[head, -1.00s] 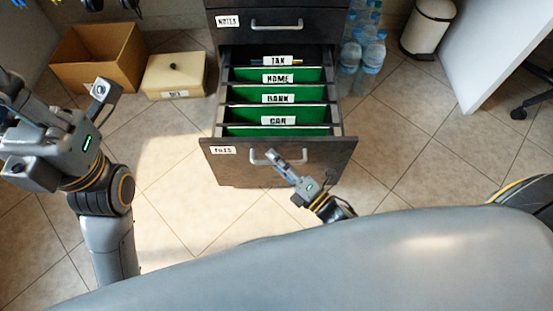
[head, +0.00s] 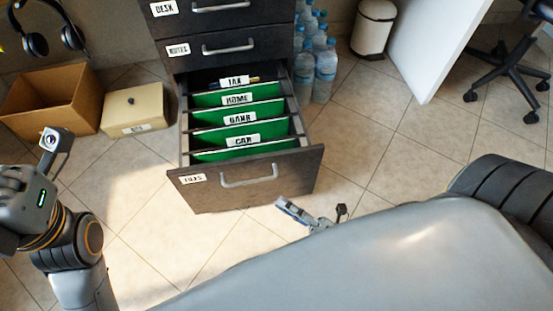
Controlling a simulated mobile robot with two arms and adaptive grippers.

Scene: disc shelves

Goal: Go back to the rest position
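The dark cabinet's bottom drawer (head: 250,188), labelled FILES, is pulled open. Green file dividers (head: 240,118) inside carry the labels TAX, HOME, BANK and CAR. My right gripper (head: 316,213) is just below the drawer's right front corner in the head view. Its fingers are spread, with nothing between them, and it is apart from the drawer handle (head: 249,178). My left gripper (head: 55,152) is at the left edge, below the cardboard box.
An open cardboard box (head: 48,105) and a lidded cream box (head: 136,110) stand left of the cabinet. Water bottles (head: 325,70) stand right of it, then a bin (head: 373,28), a white panel (head: 432,45) and an office chair (head: 510,70). Floor tiles right of the drawer are clear.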

